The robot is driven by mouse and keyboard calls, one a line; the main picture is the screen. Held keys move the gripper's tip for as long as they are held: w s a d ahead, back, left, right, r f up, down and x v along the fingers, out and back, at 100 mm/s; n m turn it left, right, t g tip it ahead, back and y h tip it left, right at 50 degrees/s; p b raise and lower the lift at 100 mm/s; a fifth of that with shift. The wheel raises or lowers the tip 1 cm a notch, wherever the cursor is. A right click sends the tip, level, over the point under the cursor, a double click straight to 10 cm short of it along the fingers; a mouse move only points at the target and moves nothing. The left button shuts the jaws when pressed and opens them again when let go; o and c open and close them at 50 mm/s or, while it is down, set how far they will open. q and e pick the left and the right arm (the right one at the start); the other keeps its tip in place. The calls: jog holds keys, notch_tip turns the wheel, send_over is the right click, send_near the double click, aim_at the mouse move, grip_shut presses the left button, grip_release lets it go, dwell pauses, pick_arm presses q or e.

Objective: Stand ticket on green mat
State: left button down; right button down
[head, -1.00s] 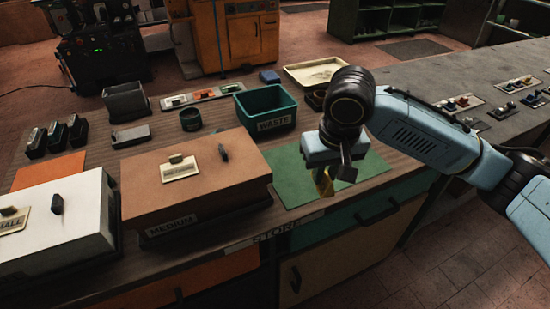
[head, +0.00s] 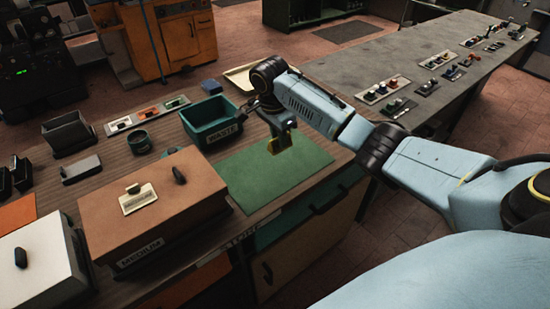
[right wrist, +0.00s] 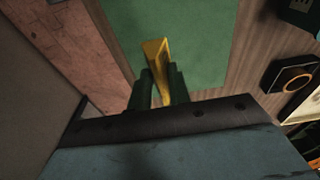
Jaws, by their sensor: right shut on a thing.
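The green mat (head: 295,172) lies flat on the wooden bench top, right of the brown box. My right gripper (head: 282,143) is above the mat's far part, pointing down. It is shut on a small yellow ticket (head: 273,147). In the right wrist view the ticket (right wrist: 156,56) looks like a thin folded piece, gripped between the two dark fingers (right wrist: 160,88), with the mat (right wrist: 205,40) behind it. I cannot tell whether the ticket's lower edge touches the mat. My left gripper is out of view.
The teal WASTE bin (head: 212,122) stands just left of the gripper. The brown MEDIUM box (head: 155,205) is left of the mat, and a white box (head: 40,262) is farther left. The rest of the mat is bare. A grey counter (head: 400,60) runs off at right.

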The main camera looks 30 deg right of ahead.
notch_tip(320, 180, down, 9)
jog(key=shift+r+b, duration=0.1)
jog(key=shift+b, duration=0.3)
jog(key=c, duration=1.3)
grip_release()
jog(key=r, duration=0.4)
jog(key=a+r, duration=0.1)
jog(key=r, duration=0.3)
jog(key=r+p, duration=0.1)
jog(key=r, duration=0.3)
jog(key=shift+a, duration=0.35)
